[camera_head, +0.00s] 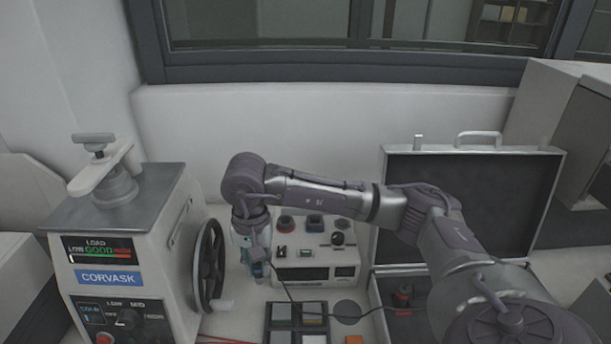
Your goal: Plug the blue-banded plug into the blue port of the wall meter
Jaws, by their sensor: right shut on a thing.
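My right gripper (258,262) points down at the left front of the white meter box (307,273). It is shut on a small plug with a teal-blue part (259,270), mostly hidden by the fingers. A thin dark cable runs from near the plug down and right toward the open case. The meter has round dark sockets or knobs on top, one of them reddish (287,223), and dark display windows on its front. I cannot make out which port is blue; my arm and gripper cover the meter's left part. My left gripper is not in view.
A press labelled CORVASK (115,245) with a handwheel (209,265) stands close on the left. An open case (470,153) is on the right, partly behind my arm. A dark tray with several squares (297,329) lies in front of the meter, beside a grey disc (347,311).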

